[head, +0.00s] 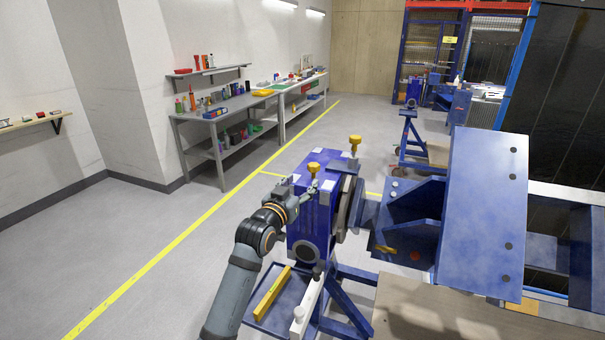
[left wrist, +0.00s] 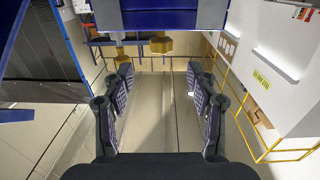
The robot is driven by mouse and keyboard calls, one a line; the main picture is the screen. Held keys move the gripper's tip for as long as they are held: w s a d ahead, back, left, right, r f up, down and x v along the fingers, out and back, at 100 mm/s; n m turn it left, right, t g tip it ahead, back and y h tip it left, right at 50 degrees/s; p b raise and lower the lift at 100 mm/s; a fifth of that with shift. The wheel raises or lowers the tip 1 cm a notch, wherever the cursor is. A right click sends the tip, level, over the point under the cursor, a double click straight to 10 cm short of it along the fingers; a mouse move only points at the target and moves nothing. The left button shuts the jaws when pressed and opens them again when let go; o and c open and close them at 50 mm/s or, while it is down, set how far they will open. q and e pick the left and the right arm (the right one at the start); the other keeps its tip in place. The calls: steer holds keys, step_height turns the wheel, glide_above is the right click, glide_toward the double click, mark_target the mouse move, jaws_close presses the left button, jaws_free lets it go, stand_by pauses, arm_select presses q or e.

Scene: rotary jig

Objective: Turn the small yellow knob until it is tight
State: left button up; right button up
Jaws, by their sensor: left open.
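Two yellow knobs stand on top of the blue jig housing (head: 311,222). My left gripper is open beside the housing's upper part. In the left wrist view, its spread fingers (left wrist: 158,75) have nothing between them. A yellow knob (left wrist: 160,45) shows just beyond the fingertips, roughly centred in the gap and apart from them. My right gripper is not in view.
A round faceplate (head: 346,207) joins the housing to a big tilted blue fixture (head: 482,215) on the right. A yellow level-like bar (head: 271,293) lies on the stand's lower tray. A workbench (head: 223,125) is against the wall. The floor on the left is clear.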

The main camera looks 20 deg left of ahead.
mark_target(312, 170)
arm_select(q)
steer(key=w+p, duration=0.1)
steer(key=w, duration=0.3)
steer(key=shift+r, duration=0.1)
steer(key=w, duration=0.2)
steer(key=w+p, duration=0.1)
steer(key=w, duration=0.2)
steer(key=shift+w+d+p, duration=0.25)
steer(key=shift+w+p, duration=0.1)
steer(key=shift+w, duration=0.55)
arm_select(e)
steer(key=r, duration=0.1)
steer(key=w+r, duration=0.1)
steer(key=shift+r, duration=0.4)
